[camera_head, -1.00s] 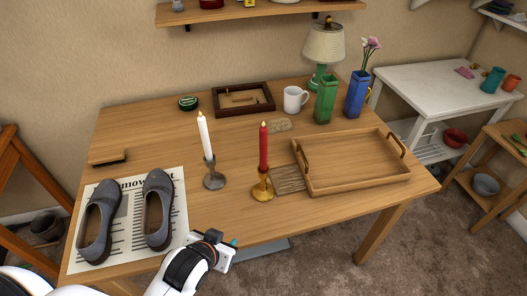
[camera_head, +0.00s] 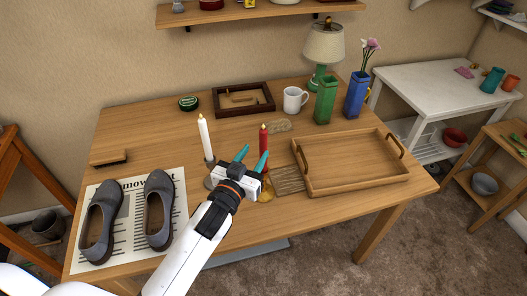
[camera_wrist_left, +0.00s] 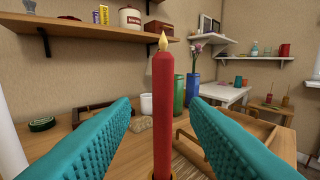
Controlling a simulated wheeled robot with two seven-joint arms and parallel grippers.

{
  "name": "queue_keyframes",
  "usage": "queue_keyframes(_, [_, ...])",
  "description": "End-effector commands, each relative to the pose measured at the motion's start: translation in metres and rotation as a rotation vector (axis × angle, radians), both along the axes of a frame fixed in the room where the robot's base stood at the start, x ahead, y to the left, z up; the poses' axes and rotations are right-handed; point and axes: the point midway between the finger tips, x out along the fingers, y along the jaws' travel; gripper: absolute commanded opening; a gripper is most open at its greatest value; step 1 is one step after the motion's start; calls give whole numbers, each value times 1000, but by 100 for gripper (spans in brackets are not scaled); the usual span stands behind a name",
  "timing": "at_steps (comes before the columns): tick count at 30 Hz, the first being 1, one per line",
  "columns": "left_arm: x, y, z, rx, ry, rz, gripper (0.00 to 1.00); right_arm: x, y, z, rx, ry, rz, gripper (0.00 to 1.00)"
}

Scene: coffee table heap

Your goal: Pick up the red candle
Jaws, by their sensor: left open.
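The red candle (camera_head: 263,140) stands upright in a brass holder (camera_head: 267,194) on the wooden table. In the head view its lower part is hidden behind my left gripper (camera_head: 253,158). In the left wrist view the red candle (camera_wrist_left: 163,110) rises in the middle, between two teal fingers of my left gripper (camera_wrist_left: 163,140). The fingers are apart, with a gap on each side of the candle, and do not appear to touch it. My right gripper is not in view.
A white candle (camera_head: 204,137) in a grey holder stands close to the left of my gripper. A wooden tray (camera_head: 350,183) and slatted coaster (camera_head: 289,180) lie to the right. Grey shoes (camera_head: 158,210) rest on newspaper at left. A white mug (camera_head: 294,99) stands behind.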

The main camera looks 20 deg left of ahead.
Motion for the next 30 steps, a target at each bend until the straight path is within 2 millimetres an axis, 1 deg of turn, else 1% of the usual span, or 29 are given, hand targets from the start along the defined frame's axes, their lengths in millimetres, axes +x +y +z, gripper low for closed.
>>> queue_keyframes(5, [13,-2,1,1,1,0,41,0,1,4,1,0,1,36])
queue_keyframes(10, [38,-7,1,0,0,0,41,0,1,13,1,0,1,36])
queue_keyframes(13, [50,-9,0,1,1,0,41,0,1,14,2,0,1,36])
queue_keyframes(17, [57,-9,-2,0,2,0,41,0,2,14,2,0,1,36])
queue_keyframes(23, [57,-9,-2,0,2,0,41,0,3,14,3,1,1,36])
queue_keyframes(30, [57,-9,-2,0,2,0,2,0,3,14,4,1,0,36])
